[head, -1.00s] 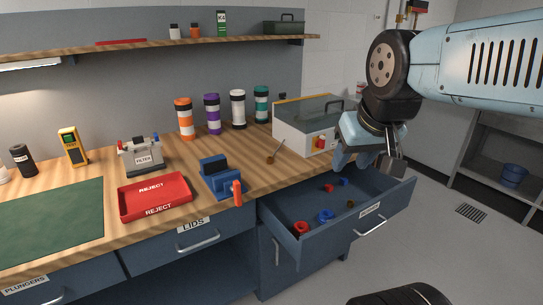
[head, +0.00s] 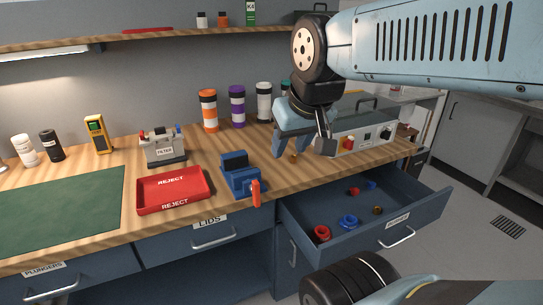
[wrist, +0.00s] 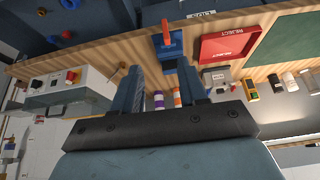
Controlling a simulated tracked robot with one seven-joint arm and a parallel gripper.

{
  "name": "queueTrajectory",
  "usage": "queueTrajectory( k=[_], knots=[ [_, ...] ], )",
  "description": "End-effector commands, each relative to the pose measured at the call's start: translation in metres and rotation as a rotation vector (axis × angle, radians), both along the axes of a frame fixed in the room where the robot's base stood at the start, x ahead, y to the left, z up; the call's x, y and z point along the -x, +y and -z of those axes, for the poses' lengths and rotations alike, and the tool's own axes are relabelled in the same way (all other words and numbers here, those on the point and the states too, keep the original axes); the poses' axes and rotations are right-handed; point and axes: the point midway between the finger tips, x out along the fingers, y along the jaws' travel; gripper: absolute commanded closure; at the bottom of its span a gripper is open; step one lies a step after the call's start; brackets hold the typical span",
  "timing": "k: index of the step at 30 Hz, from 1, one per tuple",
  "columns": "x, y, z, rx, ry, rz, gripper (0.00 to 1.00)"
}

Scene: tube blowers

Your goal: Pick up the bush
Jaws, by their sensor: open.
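No single part is clearly marked as the bush. Small ring-like parts lie in the open drawer (head: 430,206): a brass one (head: 377,210), a large blue one (head: 348,221), a large red one (head: 322,233), and a smaller red (head: 354,191) and blue (head: 371,185) one. A small brass-coloured piece (head: 293,156) is on the bench, seen between my fingers in the head view. My gripper (head: 303,151) is open and empty above the bench, behind and left of the drawer. The wrist view shows both fingers (wrist: 158,78) apart, and the drawer's parts at its top left.
A white control box (head: 362,140) stands right of my gripper. A blue vise-like tool (head: 240,178) with an orange handle and a red reject tray (head: 150,197) are to the left. Banded tubes (head: 208,112) stand behind. Floor right of the drawer is clear.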

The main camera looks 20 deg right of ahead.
Motion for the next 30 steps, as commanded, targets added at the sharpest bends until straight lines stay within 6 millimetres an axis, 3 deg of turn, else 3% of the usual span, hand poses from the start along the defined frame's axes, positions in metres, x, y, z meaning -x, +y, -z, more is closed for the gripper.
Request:
queueTrajectory(
  k=[7, 14, 16, 21, 30],
  knots=[
    [0.000, 0.000, 0.000, 0.000, 0.000, 0.000, 0.57],
    [-0.006, 0.002, 0.006, -0.049, 0.036, 0.045, 0.40],
    [-0.013, 0.012, 0.013, -0.101, 0.071, 0.096, 0.40],
    [-0.037, 0.018, 0.036, -0.295, 0.183, 0.271, 0.40],
    [-0.090, 0.011, 0.072, -0.683, 0.348, 0.639, 0.40]
  ],
)
